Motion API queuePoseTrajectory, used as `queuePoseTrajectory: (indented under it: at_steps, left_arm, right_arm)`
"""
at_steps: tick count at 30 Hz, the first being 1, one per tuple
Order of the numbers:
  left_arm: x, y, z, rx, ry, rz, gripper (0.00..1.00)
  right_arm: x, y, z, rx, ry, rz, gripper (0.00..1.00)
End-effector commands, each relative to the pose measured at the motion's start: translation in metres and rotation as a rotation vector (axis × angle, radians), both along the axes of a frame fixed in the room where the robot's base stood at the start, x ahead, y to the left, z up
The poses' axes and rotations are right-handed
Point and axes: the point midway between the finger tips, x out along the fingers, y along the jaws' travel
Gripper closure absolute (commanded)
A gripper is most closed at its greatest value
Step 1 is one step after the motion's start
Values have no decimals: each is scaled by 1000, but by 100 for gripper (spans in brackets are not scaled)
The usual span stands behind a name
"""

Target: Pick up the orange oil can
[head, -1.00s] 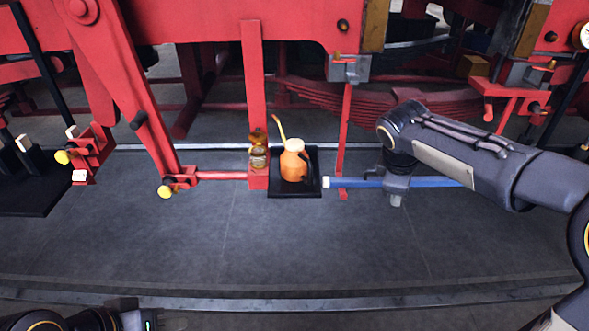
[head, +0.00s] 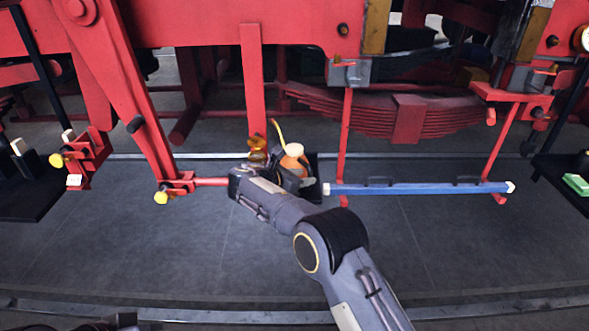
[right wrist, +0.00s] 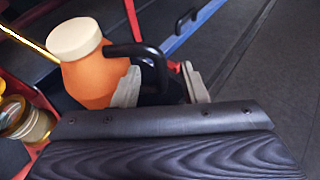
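The orange oil can (head: 293,162), with a cream top, yellow spout and black handle, stands on a dark tray (head: 327,163). My right arm hides its lower part in the head view. In the right wrist view, the oil can (right wrist: 92,78) is just beyond the fingers, and its black handle reaches down between them. My right gripper (right wrist: 162,88) is open, its two pale fingers apart on either side of the handle. I cannot tell whether they touch it. My left gripper is not clearly in view; only a dark bit of my left arm shows at the bottom edge.
A brass and glass oiler (head: 257,153) stands close left of the can. A blue bar (head: 420,188) runs to the right of the tray. Red frame parts (head: 255,85) rise behind. The grey floor (head: 130,245) in front is clear.

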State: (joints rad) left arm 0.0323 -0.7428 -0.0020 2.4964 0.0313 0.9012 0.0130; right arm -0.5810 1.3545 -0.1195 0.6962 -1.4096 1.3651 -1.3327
Motion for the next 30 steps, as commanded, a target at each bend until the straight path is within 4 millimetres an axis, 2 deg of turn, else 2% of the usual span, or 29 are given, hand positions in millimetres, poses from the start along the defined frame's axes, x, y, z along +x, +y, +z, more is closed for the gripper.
queuePoseTrajectory:
  at_steps: [9, 19, 28, 30]
  left_arm:
    - [0, 0, 11, 0, 0, 0, 69]
    - [0, 0, 11, 0, 0, 0, 69]
    - [0, 0, 11, 0, 0, 0, 69]
    - [0, 0, 11, 0, 0, 0, 69]
  right_arm:
    - [28, -32, -17, 4, 1, -3, 61]
    - [33, -38, -21, 3, -1, -1, 61]
    - [33, -38, -21, 4, 0, -1, 99]
    - [33, -38, -21, 4, 0, -1, 100]
